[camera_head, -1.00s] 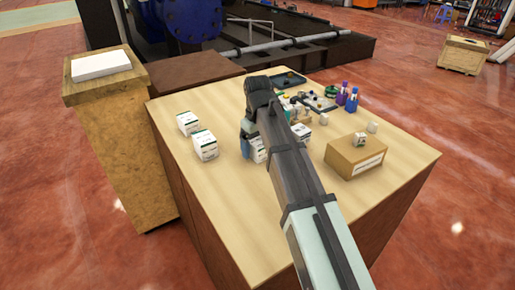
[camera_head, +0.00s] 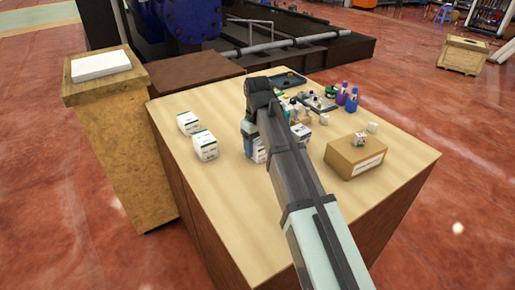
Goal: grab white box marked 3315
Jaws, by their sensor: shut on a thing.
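Several small white boxes with dark print stand on the wooden table (camera_head: 230,215). One white box (camera_head: 206,146) and another white box (camera_head: 188,123) stand at the left, clear of my arm. A third white box (camera_head: 259,151) shows just left of my arm, partly hidden by it. My gripper (camera_head: 249,148) points down at this third box and is shut on it; the fingertips are mostly hidden. A further white box (camera_head: 301,132) shows just right of my arm. The number 3315 is too small to read on any box.
A brown carton (camera_head: 355,157) with a small item on top stands at the right. Purple and blue bottles (camera_head: 347,98), dark trays (camera_head: 289,80) and small parts fill the back. A pedestal with a white slab (camera_head: 101,65) stands at the left. The table's front left is clear.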

